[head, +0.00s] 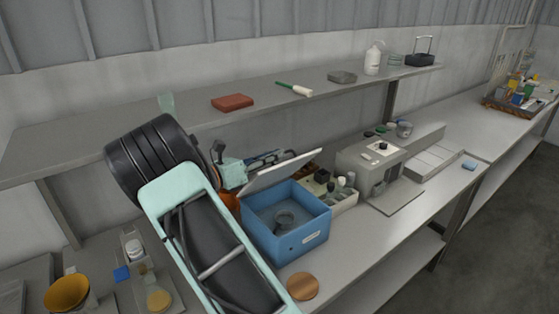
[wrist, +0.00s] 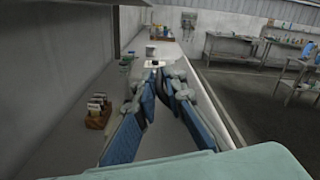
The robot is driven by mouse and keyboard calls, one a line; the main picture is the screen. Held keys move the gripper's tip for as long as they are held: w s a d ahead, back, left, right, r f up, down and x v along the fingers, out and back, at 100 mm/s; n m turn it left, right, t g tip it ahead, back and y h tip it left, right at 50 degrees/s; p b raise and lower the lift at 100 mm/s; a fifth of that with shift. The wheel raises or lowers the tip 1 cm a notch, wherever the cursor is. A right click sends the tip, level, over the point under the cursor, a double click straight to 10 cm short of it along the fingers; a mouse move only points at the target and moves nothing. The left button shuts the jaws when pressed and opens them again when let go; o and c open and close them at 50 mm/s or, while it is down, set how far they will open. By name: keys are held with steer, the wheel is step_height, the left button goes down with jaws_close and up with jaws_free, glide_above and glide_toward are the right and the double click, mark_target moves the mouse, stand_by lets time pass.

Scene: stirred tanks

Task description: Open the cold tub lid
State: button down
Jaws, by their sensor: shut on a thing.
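The cold tub (head: 285,244) is an open blue box on the bench, with a small round dark-rimmed item inside. Its pale lid (head: 280,174) is raised and tilted, its right end higher than its left. My gripper (head: 277,157) is at the lid's far side, level with its upper part, and the lid partly hides the fingers. In the wrist view my gripper's blue-padded fingers (wrist: 160,72) converge at their tips. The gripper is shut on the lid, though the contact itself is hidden. I cannot pick out the lid in the wrist view.
A tray of bottles (head: 343,193) stands right of the tub, then a grey machine (head: 368,165). A round wooden disc (head: 303,286) lies in front. A shelf (head: 225,116) with several items runs above and behind. Bench space farther right is partly clear.

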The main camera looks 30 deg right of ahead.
steer(key=shift+w+a+r, duration=0.15)
steer(key=shift+w, duration=0.5)
steer(key=c, duration=2.1)
jaws_free()
steer(key=shift+w, duration=0.1)
steer(key=a, duration=0.4)
steer(key=s+a, duration=0.1)
steer(key=a, duration=0.6)
steer(key=shift+s+a, duration=0.4)
